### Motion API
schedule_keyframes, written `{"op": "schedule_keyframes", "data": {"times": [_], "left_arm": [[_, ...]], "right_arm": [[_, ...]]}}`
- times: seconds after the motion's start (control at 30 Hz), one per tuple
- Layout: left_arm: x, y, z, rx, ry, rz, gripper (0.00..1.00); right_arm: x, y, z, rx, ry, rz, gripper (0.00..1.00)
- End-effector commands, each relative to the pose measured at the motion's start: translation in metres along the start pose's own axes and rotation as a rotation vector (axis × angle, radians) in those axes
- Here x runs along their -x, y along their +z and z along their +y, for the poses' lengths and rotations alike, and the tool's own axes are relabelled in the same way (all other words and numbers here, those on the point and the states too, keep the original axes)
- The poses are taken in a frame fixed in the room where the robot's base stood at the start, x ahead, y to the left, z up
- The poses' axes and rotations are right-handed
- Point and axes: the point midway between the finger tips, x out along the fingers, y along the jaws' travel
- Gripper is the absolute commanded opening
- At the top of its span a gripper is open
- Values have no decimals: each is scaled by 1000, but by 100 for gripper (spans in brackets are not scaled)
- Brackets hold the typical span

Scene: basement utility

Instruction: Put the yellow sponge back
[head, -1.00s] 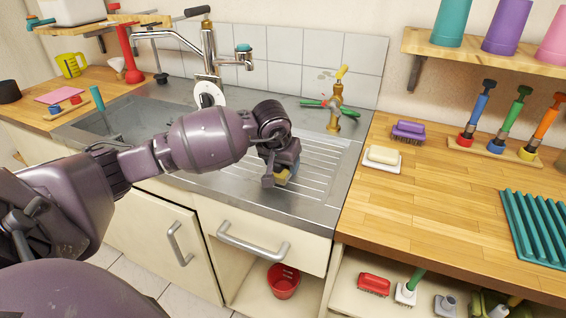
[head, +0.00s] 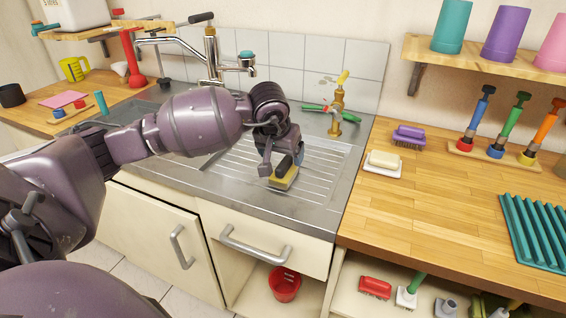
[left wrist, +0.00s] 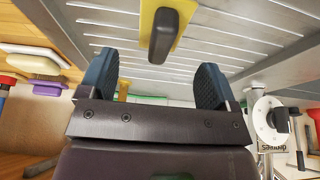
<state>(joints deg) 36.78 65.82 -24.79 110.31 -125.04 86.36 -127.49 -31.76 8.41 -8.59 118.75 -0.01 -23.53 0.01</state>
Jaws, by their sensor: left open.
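The yellow sponge (head: 284,181), with a dark grip on top, lies on the ribbed steel drainboard (head: 315,188) of the sink. It also shows at the top of the left wrist view (left wrist: 147,14), just beyond the fingertips. My left gripper (head: 280,150) is above and behind the sponge in the head view. Its two blue-grey fingers (left wrist: 154,80) are spread apart with nothing between them. The sponge looks apart from the fingers. My right gripper is in neither view.
A brass tap (head: 338,108) with a green-handled thing beside it stands behind the drainboard. A soap dish (head: 383,163) and a purple brush (head: 408,137) are on the wooden counter at right. The drainboard right of the sponge is clear.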

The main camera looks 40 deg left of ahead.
Motion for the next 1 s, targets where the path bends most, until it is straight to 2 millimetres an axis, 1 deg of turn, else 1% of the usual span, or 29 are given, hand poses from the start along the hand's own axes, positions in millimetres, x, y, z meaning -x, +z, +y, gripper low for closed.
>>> {"op": "schedule_keyframes", "data": {"times": [0.03, 0.1, 0.2, 0.33, 0.5, 1.0], "left_arm": [[13, -1, -1, -2, -2, 4, 83], [24, -1, 0, -2, -2, 3, 83], [39, 0, 0, -1, -1, 2, 83], [50, 0, 0, -1, -1, 0, 83], [56, 1, 0, 0, 0, -2, 83], [56, 0, 0, 0, 0, -2, 83]], "right_arm": [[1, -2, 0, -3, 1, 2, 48], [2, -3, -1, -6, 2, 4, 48], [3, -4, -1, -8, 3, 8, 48], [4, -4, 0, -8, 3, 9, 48], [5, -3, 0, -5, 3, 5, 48], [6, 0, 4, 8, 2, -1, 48]]}}
